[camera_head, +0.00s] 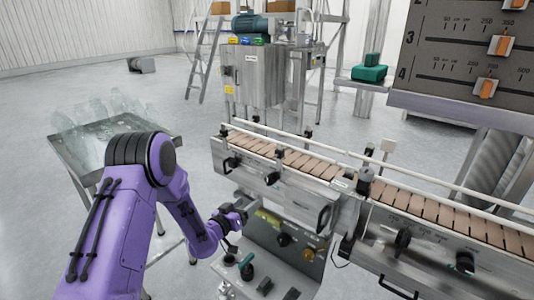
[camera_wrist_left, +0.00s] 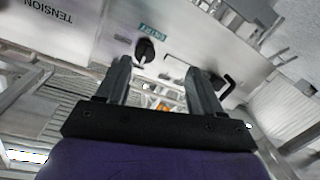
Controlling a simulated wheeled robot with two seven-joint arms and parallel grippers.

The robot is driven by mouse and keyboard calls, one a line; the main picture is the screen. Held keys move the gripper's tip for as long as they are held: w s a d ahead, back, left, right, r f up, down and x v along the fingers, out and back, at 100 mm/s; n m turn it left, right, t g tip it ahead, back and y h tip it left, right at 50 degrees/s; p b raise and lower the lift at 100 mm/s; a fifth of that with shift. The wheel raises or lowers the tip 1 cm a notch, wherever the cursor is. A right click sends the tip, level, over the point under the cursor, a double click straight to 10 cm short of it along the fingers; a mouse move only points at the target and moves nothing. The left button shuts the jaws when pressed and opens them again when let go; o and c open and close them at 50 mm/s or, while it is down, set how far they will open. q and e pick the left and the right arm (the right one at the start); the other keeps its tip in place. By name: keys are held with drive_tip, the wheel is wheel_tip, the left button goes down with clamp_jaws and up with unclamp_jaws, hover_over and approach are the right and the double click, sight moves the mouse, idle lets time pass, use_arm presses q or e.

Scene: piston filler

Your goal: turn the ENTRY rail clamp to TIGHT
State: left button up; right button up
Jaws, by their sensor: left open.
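In the left wrist view a dark round knob (camera_wrist_left: 145,50) sits on a pale metal panel, beside a small teal label (camera_wrist_left: 152,30) that seems to read ENTRY upside down. My left gripper (camera_wrist_left: 160,72) is open and empty; its two grey fingers point toward the panel, and the knob lies beyond the tips, nearer the left finger in the picture. No contact shows. In the head view my left gripper (camera_head: 240,213) is in front of and below the conveyor side. Black knobs (camera_head: 272,179) show on that side; which is the ENTRY clamp is unclear. My right gripper is not in view.
A black bent handle (camera_wrist_left: 226,88) is right of the knob in the wrist view. A conveyor (camera_head: 320,165) with brown slats and rails runs across the head view. A control box (camera_head: 290,242) with knobs stands below it. A metal table (camera_head: 65,150) with clear bottles is at left.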

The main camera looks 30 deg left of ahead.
sight(269, 182)
use_arm(q)
drive_tip(key=shift+m+t+h, duration=0.5)
drive_tip(key=shift+m+h, duration=0.2)
drive_tip(key=shift+h, duration=0.2)
drive_tip(key=w, duration=0.4)
drive_tip(key=w+r, duration=0.1)
drive_tip(key=w, duration=0.2)
drive_tip(key=w+d+r, duration=0.1)
drive_tip(key=w, duration=0.3)
drive_tip(key=shift+w+d, duration=0.1)
drive_tip(key=shift+w, duration=0.25)
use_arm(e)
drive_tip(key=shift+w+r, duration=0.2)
use_arm(q)
drive_tip(key=c, duration=1.1)
